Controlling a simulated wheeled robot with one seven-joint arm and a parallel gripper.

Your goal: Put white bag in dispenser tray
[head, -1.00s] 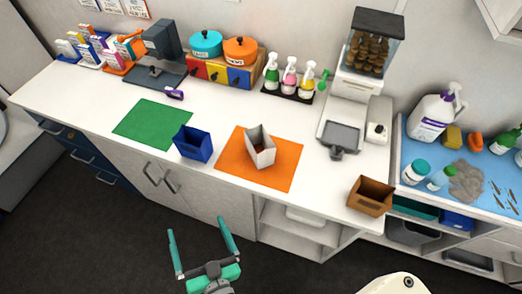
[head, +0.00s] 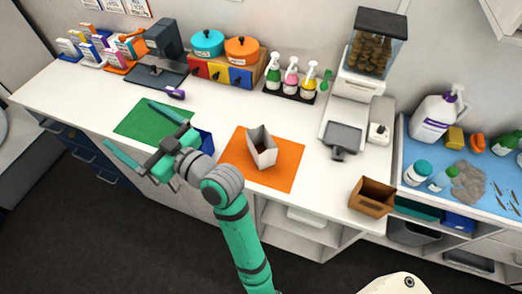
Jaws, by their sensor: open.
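The white bag (head: 263,150) stands upright and open-topped on the orange mat (head: 282,179), with something brown visible inside it. The dispenser (head: 374,52) holds brown pieces in its clear hopper at the back right. Its grey tray (head: 342,137) sits below and in front of it and looks empty. My gripper (head: 134,128) is open and empty, with its fingers pointing left over the front edge of the green mat. It is well to the left of the white bag. My wrist partly hides a blue bag (head: 206,140).
A brown open box (head: 372,196) stands at the counter's front right corner. A purple scoop (head: 175,93) lies behind the green mat (head: 140,115). The counter (head: 310,130) between the orange mat and dispenser tray is clear.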

